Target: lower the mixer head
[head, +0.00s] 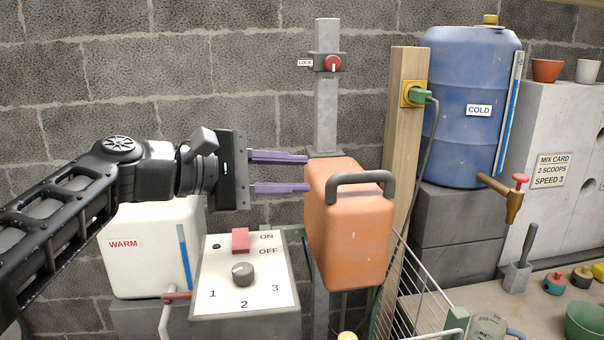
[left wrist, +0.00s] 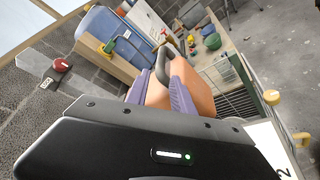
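The orange mixer head (head: 345,230) with its dark grey handle (head: 360,183) is mounted at a grey upright column (head: 327,110). A red knob (head: 333,63) labelled LOCK sits high on the column. My left gripper (head: 307,174) is at the head's left side with its purple fingers spread apart, their tips at its upper left edge. I cannot tell whether they touch it. In the left wrist view the orange head (left wrist: 203,100) and its handle (left wrist: 162,65) show between and beyond the fingers. My right gripper is in neither view.
A control panel (head: 222,290) with a red ON/OFF switch and a dial stands below my left gripper. A white WARM tank (head: 140,268) is behind it. A wire guard (head: 420,300) and wooden post (head: 400,150) stand right of the head. A blue COLD barrel (head: 465,75) is farther right.

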